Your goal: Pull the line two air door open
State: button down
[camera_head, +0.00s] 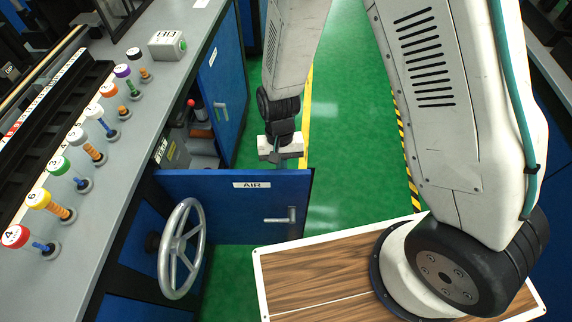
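A blue door with a white AIR label (235,205) stands swung out from the left cabinet into the aisle. Its lever handle (281,220) is on the face toward the camera, near the free edge. No line number is readable on it. My gripper (284,163) is pointed down at the door's far side, near its free upper corner. The fingertips are partly hidden behind the door, so I cannot tell whether they touch it or are open.
Behind the door is an open compartment with a red-topped part (191,103). Another blue door (222,85) stands farther back. A grey handwheel (181,248) juts out in front. The counter (130,140) holds several coloured spools. Green floor (340,150) is clear to the right.

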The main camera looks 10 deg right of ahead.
jog(key=shift+s, duration=0.3)
jog(key=shift+d, duration=0.15)
jog(key=v, duration=1)
jog(key=shift+d, duration=0.15)
